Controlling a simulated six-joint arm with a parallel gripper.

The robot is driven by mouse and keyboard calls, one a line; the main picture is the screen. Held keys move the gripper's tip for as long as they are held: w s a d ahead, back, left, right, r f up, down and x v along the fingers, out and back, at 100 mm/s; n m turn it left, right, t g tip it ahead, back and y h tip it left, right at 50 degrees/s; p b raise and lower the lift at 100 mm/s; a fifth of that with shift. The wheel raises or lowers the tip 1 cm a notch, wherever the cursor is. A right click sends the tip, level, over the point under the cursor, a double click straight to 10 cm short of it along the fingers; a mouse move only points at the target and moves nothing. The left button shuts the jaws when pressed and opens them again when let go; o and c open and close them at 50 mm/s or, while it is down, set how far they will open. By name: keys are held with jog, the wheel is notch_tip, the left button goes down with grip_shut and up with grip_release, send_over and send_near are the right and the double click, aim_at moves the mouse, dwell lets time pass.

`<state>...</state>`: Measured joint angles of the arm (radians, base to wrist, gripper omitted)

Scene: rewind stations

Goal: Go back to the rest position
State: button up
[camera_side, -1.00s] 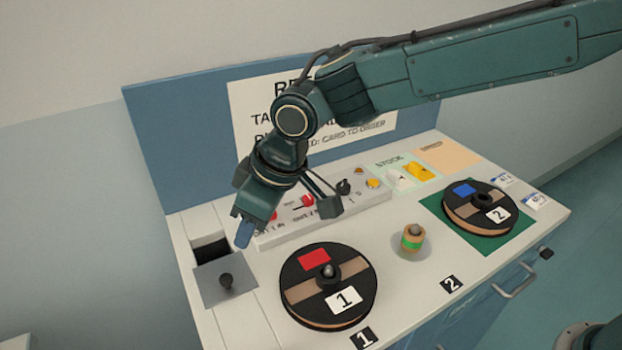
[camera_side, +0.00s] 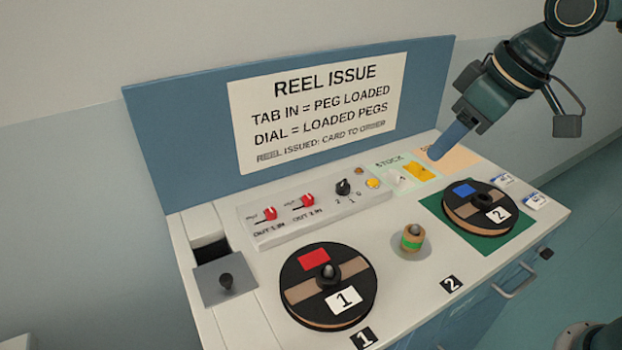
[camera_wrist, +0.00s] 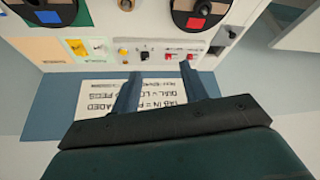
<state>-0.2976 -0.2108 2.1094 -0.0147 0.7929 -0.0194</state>
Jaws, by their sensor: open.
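My gripper (camera_side: 447,142) is in the upper right of the side view, in the air above the back right of the bench. In the wrist view its two fingers (camera_wrist: 160,88) stand apart with nothing between them. Reel 1 (camera_side: 303,293), black with a red patch, sits over the peg at the front left. Reel 2 (camera_side: 468,222), black with a blue patch, lies on the green mat (camera_side: 438,207) at the right.
A control panel (camera_side: 290,234) with two red tabs and a black dial (camera_side: 343,187) runs along the back. A sign board (camera_side: 190,140) rises behind it. A grey sliding lid (camera_side: 212,287) with a black knob is at the left, beside a dark opening. Cards (camera_side: 503,180) lie at the right edge.

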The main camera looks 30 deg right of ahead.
jog(key=s+d+f+m, duration=0.1)
jog(key=s+d+m, duration=0.1)
jog(key=s+d, duration=0.3)
jog(key=s+d+f+m+h, duration=0.1)
jog(key=s+d, duration=0.4)
jog(key=s, duration=0.5)
jog(key=shift+d+f+m+t+h, duration=0.2)
jog(key=shift+f+m+t+h, duration=0.1)
jog(key=shift+f+m, duration=0.1)
